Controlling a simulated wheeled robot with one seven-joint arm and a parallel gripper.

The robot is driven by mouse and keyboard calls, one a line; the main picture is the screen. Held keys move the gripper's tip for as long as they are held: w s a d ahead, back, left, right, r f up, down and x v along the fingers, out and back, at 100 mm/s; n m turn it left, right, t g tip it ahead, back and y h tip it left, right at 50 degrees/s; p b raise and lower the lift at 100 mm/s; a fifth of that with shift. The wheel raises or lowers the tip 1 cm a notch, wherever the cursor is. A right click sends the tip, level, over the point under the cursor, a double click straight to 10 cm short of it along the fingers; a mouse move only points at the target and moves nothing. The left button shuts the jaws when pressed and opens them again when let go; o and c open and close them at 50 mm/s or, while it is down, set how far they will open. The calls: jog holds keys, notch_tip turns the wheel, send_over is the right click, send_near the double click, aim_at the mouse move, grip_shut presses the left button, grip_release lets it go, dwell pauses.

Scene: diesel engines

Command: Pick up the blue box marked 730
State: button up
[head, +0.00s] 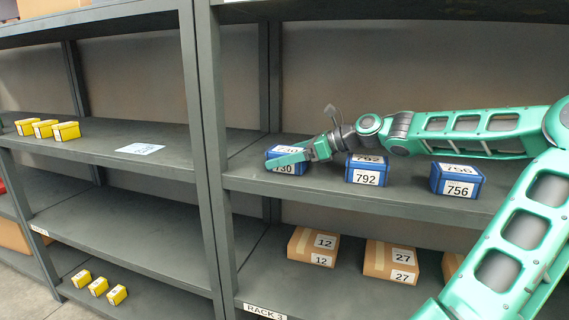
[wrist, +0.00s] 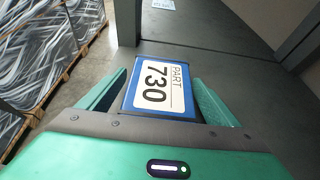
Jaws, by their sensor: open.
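The blue box marked 730 (head: 285,167) stands on the middle shelf at the left end of the right rack bay, close to the rack upright. In the wrist view its white label reading PART 730 (wrist: 158,86) faces the camera. My gripper (head: 283,160) is at the box, and one green finger crosses its front and hides part of the label. In the wrist view the open fingers (wrist: 160,98) lie on both sides of the box, with a narrow gap visible on the left. Whether the right finger touches it I cannot tell.
Blue boxes marked 792 (head: 366,172) and 756 (head: 457,181) stand to the right on the same shelf. The rack upright (head: 208,130) is just left of the 730 box. Cardboard boxes marked 12 (head: 312,247) and 27 (head: 390,263) sit below. Several small yellow boxes (head: 66,131) stand in the left bay.

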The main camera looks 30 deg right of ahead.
jog(key=shift+x, duration=1.3)
jog(key=c, duration=1.5)
